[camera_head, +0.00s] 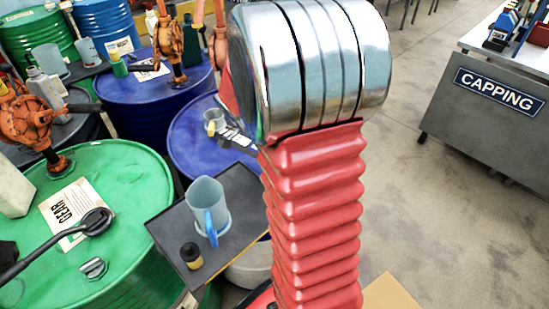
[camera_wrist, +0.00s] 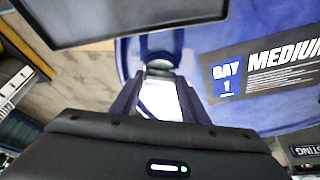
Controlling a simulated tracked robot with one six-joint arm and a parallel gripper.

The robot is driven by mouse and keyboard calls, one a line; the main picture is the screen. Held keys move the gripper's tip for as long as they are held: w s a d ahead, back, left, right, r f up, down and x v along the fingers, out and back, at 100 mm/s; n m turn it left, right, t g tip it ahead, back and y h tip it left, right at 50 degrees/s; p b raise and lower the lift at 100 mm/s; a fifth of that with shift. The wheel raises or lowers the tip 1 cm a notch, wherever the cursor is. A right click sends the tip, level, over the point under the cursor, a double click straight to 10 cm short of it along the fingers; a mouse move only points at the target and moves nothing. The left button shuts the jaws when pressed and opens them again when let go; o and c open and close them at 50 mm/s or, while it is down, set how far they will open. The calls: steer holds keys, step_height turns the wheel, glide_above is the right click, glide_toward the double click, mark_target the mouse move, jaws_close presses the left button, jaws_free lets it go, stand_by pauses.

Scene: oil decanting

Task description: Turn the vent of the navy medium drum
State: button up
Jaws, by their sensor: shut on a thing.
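The navy medium drum (camera_head: 185,150) stands in the middle left of the head view, partly hidden behind my red-sleeved arm. In the wrist view its blue top (camera_wrist: 210,55) carries a label reading "BAY 1 MEDIUM" (camera_wrist: 265,75). My gripper (camera_wrist: 160,82) is down at the drum top with its two dark fingers close together. The fingers hide most of the vent. In the head view only a sliver of the gripper shows beside the arm.
A dark tray (camera_head: 170,225) with a blue-handled jug (camera_head: 208,200) and a black-capped jar (camera_head: 191,257) sits close to the drum. A green drum (camera_head: 120,190) stands at left, with another blue drum (camera_head: 125,100) behind. Open floor (camera_head: 440,220) lies right, before the CAPPING bench (camera_head: 490,125).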

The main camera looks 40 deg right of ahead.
steer(key=o, duration=1.1)
steer(key=shift+c, duration=0.2)
steer(key=v, duration=1.3)
steer(key=shift+r, duration=0.35)
steer(key=shift+a, duration=0.2)
steer(key=s+a+r+n+t+y, duration=0.1)
steer(key=s+a+n+t+y, duration=0.1)
steer(key=s+a+n, duration=0.4)
steer(key=s+a+r+n+t+y, duration=0.1)
steer(key=s+a+n+t, duration=0.4)
steer(key=a+n, duration=1)
steer(key=shift+s+a+r+y, duration=0.25)
steer(key=shift+s+a+y, duration=0.2)
steer(key=shift+y, duration=0.25)
